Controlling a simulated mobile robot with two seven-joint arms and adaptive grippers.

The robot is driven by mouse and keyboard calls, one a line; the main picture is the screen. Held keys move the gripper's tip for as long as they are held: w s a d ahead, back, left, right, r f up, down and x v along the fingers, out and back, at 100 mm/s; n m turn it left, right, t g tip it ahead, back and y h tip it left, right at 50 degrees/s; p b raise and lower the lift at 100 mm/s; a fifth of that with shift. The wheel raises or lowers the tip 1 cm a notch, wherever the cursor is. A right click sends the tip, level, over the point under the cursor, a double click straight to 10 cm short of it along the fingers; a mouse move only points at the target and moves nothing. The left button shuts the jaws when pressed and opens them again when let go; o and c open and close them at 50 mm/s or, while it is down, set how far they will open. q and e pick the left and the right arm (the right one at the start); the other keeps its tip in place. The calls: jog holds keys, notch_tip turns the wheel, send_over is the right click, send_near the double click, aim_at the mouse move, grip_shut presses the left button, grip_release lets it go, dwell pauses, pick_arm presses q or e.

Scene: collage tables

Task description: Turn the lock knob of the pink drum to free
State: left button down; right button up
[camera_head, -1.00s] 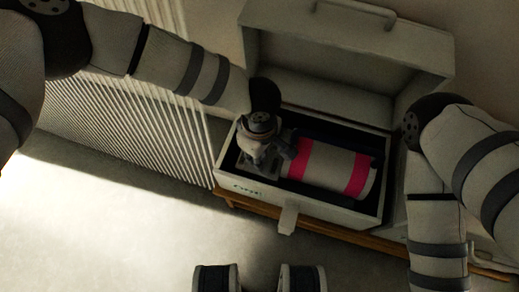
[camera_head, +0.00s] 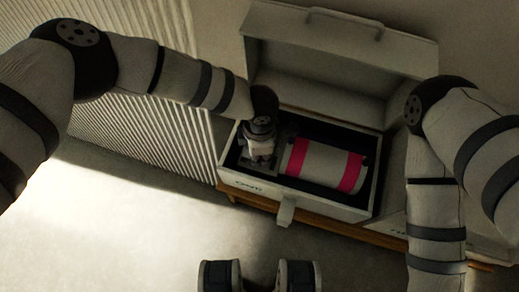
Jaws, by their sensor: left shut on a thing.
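The pink drum (camera_head: 323,166) is a pale cylinder with two bright pink bands. It lies on its side in an open white case (camera_head: 300,200). My left gripper (camera_head: 262,160) reaches down into the left part of the case, at the drum's left end. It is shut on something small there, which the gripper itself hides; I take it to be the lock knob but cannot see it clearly.
The case's lid (camera_head: 330,75) stands open behind, with a handle on top. A latch tab (camera_head: 286,212) hangs at the front. The case stands on a wooden-edged table (camera_head: 340,228). A ribbed radiator (camera_head: 150,130) is at the left. Pale floor lies in front.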

pick_arm(q)
jog(key=shift+s+f+n, duration=0.2)
jog(key=shift+f+n, duration=0.05)
jog(key=shift+n, duration=0.15)
jog(key=c, duration=1.4)
grip_release()
jog(key=shift+o, duration=0.2)
jog(key=shift+w, duration=0.1)
jog(key=shift+w+r, duration=0.1)
jog(key=shift+r, duration=0.05)
jog(key=shift+r, duration=0.3)
notch_tip(320, 180, up, 11)
jog(key=shift+r, duration=0.15)
